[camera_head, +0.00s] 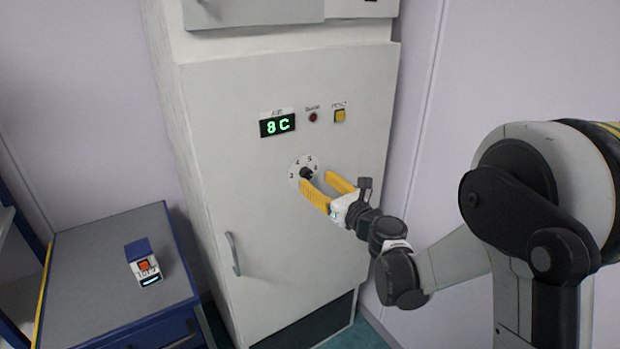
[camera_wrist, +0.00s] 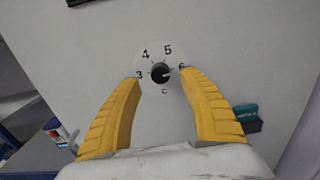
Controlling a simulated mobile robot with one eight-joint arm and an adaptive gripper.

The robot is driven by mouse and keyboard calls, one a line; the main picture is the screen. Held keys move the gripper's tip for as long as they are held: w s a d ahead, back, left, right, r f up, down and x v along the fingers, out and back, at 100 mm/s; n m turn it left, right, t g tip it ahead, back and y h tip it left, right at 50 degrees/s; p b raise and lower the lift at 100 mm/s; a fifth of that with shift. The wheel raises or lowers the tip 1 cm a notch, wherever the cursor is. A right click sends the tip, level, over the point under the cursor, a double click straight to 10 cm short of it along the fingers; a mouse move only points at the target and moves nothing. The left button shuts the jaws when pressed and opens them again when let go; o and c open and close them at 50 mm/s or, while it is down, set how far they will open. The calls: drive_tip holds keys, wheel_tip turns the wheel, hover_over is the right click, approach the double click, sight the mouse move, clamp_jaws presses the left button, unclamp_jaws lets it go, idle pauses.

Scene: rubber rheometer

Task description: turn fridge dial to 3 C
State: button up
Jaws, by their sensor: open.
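The fridge (camera_head: 280,220) is a tall pale cabinet. Its dial is a round white plate with a black knob (camera_head: 306,173) on the front, marked with numbers. In the wrist view the black knob (camera_wrist: 160,73) sits at the centre of the dial plate (camera_wrist: 150,91), with 3, 4, 5 and 6 around it. The knob's light mark appears to point right, towards the 6. The green display (camera_head: 277,125) reads 8 C. My gripper (camera_head: 321,181) has yellow fingers spread open at the dial. In the wrist view the fingers (camera_wrist: 161,78) flank the knob, apart from it.
A red indicator (camera_head: 313,117) and a yellow button (camera_head: 340,115) are right of the display. The door handle (camera_head: 233,254) is lower left. A blue-edged bench (camera_head: 90,262) at the left carries a small white and blue device (camera_head: 144,264).

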sight(309, 174)
drive_tip(key=x, duration=0.4)
drive_tip(key=shift+w+a+b, duration=0.1)
drive_tip(key=shift+b, duration=0.25)
clamp_jaws()
